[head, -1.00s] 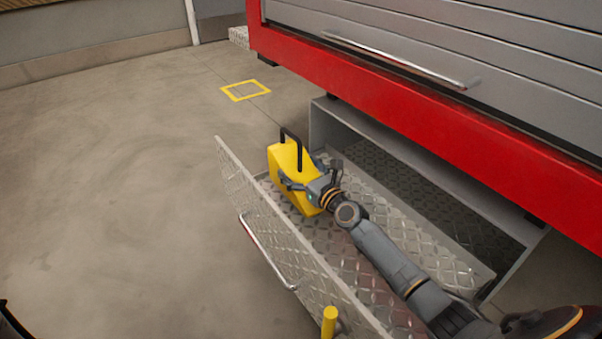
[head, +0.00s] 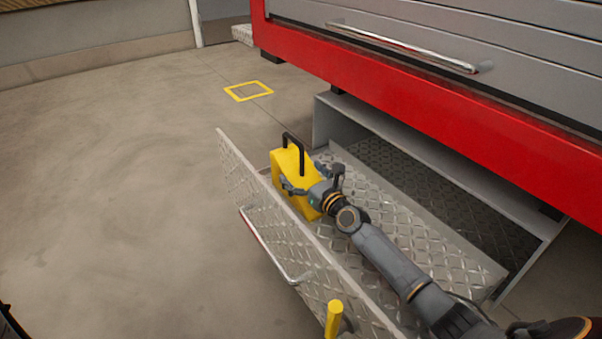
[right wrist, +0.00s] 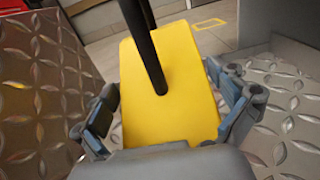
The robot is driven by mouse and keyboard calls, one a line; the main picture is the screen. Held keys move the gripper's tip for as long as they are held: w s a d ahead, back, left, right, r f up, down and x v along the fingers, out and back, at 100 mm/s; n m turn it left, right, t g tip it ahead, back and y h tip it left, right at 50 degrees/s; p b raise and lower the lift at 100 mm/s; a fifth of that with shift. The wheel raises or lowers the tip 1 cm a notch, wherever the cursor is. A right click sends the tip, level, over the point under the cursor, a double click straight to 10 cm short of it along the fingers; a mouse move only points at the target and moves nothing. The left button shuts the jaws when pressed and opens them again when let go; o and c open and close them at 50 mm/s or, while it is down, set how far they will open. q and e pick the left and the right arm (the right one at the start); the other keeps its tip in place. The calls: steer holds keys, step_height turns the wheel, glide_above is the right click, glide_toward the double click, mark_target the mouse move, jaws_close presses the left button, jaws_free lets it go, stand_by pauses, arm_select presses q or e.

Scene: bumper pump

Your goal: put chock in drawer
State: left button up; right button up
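The chock (head: 290,169) is a yellow block with a black handle. It is inside the far-left end of the open drawer (head: 400,225), whose floor and front are diamond-patterned metal. In the right wrist view the chock (right wrist: 170,90) fills the middle between the two fingers, handle toward the camera. I cannot tell whether its underside rests on the drawer floor, as that is hidden. My left gripper is not in view.
The red and grey cabinet (head: 420,120) overhangs the drawer's rear. The drawer front has a metal handle (head: 272,250). A yellow post (head: 333,318) stands by the drawer at the bottom. The floor to the left is clear, with a yellow square (head: 249,91) marked on it.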

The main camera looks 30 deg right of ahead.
steer(key=shift+r, duration=0.15)
steer(key=shift+s, duration=0.15)
steer(key=s, duration=0.3)
steer(key=s+d+p, duration=0.1)
steer(key=s, duration=0.3)
steer(key=s+p, duration=0.1)
steer(key=s, duration=0.2)
steer(key=shift+s+d, duration=0.15)
steer(key=shift+d, duration=0.1)
steer(key=shift+s+d, duration=0.1)
steer(key=shift+s, duration=0.55)
